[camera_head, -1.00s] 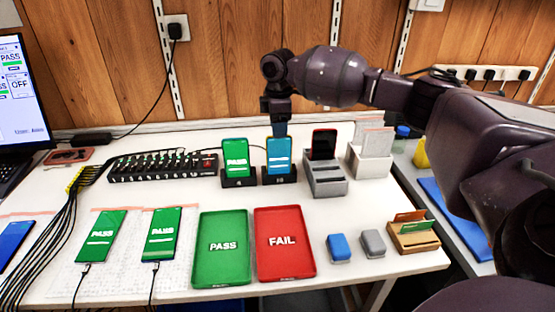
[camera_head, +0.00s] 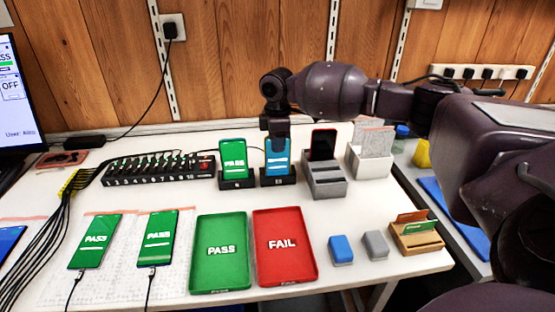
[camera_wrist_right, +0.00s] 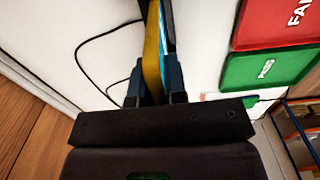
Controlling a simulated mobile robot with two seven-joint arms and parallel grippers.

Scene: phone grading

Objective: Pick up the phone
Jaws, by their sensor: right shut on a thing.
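The phone with a blue screen (camera_head: 278,162) stands upright, leaning slightly back, in a black dock (camera_head: 278,180) behind the red FAIL tray (camera_head: 284,275). My right gripper (camera_head: 278,142) comes down from above and is shut on the phone's upper part, its fingers covering part of the top. In the right wrist view the phone (camera_wrist_right: 153,45) shows edge-on, yellow and blue, between the two dark fingers (camera_wrist_right: 154,85). A phone with a green PASS screen (camera_head: 234,157) stands in the dock to its left. My left gripper is not in view.
A grey slotted holder (camera_head: 325,185) with a dark phone stands close to the right. A green PASS tray (camera_head: 220,281) and two green-screen phones on a white mat lie in front. A black numbered hub (camera_head: 160,170) is at left. Blue and grey blocks lie at front right.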

